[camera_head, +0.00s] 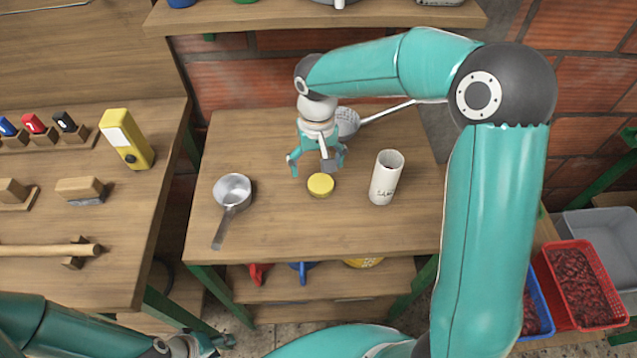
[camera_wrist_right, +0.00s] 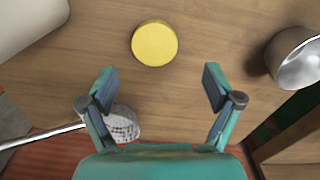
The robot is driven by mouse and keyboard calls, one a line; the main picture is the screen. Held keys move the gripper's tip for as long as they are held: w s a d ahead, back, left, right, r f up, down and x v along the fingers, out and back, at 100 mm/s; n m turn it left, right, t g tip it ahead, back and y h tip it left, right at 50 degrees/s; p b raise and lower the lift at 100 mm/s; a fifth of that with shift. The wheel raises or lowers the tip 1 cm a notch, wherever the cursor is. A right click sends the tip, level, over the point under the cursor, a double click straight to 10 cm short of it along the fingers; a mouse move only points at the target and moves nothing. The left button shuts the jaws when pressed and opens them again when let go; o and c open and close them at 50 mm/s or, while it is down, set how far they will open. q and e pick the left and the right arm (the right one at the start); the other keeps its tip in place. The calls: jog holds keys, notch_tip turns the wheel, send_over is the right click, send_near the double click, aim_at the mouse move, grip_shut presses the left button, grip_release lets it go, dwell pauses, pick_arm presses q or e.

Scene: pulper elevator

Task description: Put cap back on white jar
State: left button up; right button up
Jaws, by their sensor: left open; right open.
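The white jar (camera_head: 386,178) stands upright on the wooden table, with its top uncovered and dark writing on its side. Part of it shows at the upper left of the right wrist view (camera_wrist_right: 25,22). The yellow cap (camera_head: 320,185) lies flat on the table to the left of the jar; it also shows in the right wrist view (camera_wrist_right: 154,42). My right gripper (camera_head: 312,170) is open and empty above the table, just behind the cap. Its two fingers (camera_wrist_right: 160,88) are spread, with the cap ahead of them. My left gripper (camera_head: 212,345) is low at the bottom left, away from the table top, open.
A metal saucepan (camera_head: 232,190) stands at the table's left, and a skimmer (camera_head: 348,121) lies behind my right gripper. The left bench holds markers, a yellow device (camera_head: 126,139) and erasers. A red crate (camera_head: 580,285) stands at right. The table front is clear.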

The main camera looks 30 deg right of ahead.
aim_at(320, 181)
jog(key=shift+f, duration=0.3)
jog(key=shift+d+f+p, duration=0.15)
jog(key=shift+f+p, duration=0.05)
jog(key=shift+f, duration=1.1)
jog(key=shift+d+f+p, duration=0.15)
jog(key=shift+f, duration=1.15)
jog(key=shift+c, duration=0.2)
jog(key=c, duration=0.7)
